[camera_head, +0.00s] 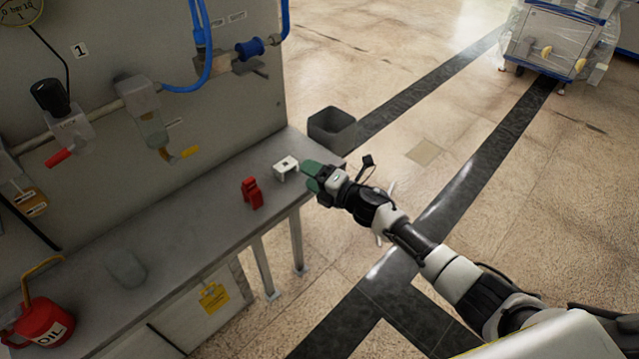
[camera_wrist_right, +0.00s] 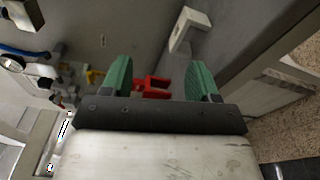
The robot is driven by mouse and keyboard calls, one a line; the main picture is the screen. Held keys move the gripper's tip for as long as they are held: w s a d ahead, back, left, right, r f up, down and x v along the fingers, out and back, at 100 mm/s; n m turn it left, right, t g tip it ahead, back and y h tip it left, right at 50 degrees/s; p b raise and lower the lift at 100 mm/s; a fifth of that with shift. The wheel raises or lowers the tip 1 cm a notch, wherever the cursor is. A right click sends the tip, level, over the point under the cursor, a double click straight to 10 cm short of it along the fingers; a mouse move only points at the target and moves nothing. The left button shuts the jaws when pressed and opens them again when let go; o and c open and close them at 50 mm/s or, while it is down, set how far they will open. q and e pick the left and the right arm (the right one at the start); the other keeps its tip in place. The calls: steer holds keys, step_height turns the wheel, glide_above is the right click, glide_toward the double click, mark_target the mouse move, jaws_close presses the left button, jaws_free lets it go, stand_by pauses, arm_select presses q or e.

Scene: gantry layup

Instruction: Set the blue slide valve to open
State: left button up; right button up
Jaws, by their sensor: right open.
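The blue slide valve (camera_head: 250,48) appears to be the blue cylindrical part on the piping at the top of the grey panel, beside blue hoses. Its setting is too small to tell. My right gripper (camera_head: 312,178) has green fingers and is at the bench's right end, well below the valve and apart from it. In the right wrist view the gripper (camera_wrist_right: 159,85) is open, with nothing held between its fingers. My left gripper is not in view.
A white bracket (camera_head: 286,168) and a red clamp-like part (camera_head: 251,193) lie on the grey bench (camera_head: 190,225) near my right gripper. A red handle (camera_head: 60,157) and a yellow handle (camera_head: 188,152) stick out from the panel. A dark bin (camera_head: 332,130) stands behind the bench end.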

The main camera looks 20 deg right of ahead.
steer(key=shift+s+d+f+m+h, duration=0.2)
steer(key=shift+f+m, duration=0.15)
steer(key=shift+f, duration=0.15)
steer(key=shift+s+d+f+m+h, duration=0.2)
steer(key=shift+f+m, duration=0.15)
steer(key=shift+f, duration=0.15)
steer(key=s+d+f+m+g+h, duration=0.1)
steer(key=s+d+f+m+h, duration=0.15)
steer(key=s+f+m, duration=0.55)
steer(key=s+d+f+m+g+h, duration=0.25)
steer(key=s+f, duration=0.25)
steer(key=f, duration=0.6)
steer(key=s+d+f+m+g+h, duration=0.1)
steer(key=s+d+f+m+h, duration=0.2)
steer(key=s+f, duration=0.5)
steer(key=s+f+m+g, duration=0.2)
steer(key=s+f, duration=0.3)
steer(key=s, duration=0.6)
steer(key=s+f+m+g+h, duration=0.1)
steer(key=s+f+m+g, duration=0.2)
steer(key=s, duration=0.8)
steer(key=s+f+m+g, duration=0.3)
steer(key=s+f+m, duration=0.2)
steer(key=s+f, duration=0.3)
steer(key=s, duration=0.4)
steer(key=shift+a+h, duration=0.15)
steer(key=shift+h, duration=0.25)
